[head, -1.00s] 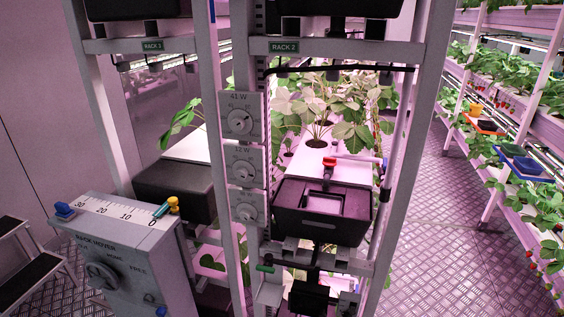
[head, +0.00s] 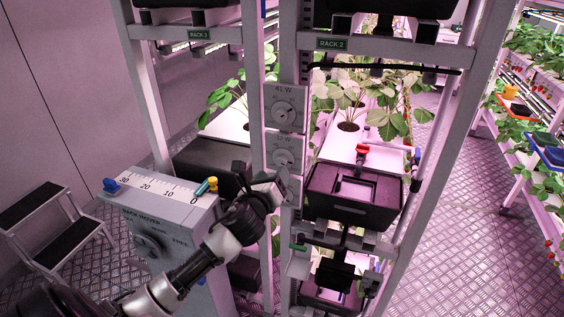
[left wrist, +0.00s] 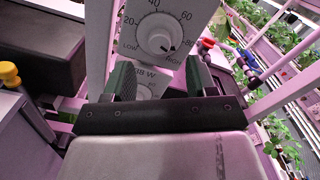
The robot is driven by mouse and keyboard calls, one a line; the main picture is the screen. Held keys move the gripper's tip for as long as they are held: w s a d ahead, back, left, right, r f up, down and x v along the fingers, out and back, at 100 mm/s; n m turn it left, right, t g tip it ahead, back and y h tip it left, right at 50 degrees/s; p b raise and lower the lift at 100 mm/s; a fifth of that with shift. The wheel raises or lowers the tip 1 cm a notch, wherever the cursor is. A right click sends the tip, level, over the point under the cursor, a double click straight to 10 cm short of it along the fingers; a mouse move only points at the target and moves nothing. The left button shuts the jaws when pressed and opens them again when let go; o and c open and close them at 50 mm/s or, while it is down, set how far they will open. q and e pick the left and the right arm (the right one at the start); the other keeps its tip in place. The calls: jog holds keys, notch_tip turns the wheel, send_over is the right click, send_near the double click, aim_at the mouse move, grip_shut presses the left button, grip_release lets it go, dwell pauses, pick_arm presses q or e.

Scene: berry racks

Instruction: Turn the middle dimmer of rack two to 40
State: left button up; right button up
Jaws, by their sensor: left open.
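On the post of rack two, a column of dimmer panels shows in the head view. The top dimmer (head: 284,107) is labelled 41 W. The middle dimmer (head: 284,155) is below it, and the lowest is hidden behind my left gripper (head: 279,184). In the left wrist view, a white dimmer knob (left wrist: 155,33), which looks like the middle one, has its dark mark at lower right near HIGH, past 80. A panel labelled 38 W (left wrist: 148,78) shows below it, between the open, empty fingers of my left gripper (left wrist: 160,78). The fingers appear apart from the upper knob.
The grey rack mover box (head: 165,225) with a 0 to 30 scale stands left of the post, beside my left arm. A black box (head: 350,195) with a red valve (head: 362,149) sits right of the post. A step stool (head: 55,230) stands at far left.

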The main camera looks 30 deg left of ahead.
aim_at(281, 163)
pick_arm(q)
jog(key=x, duration=0.5)
jog(key=shift+w+p, duration=0.25)
jog(key=shift+p, duration=0.1)
jog(key=c, duration=0.9)
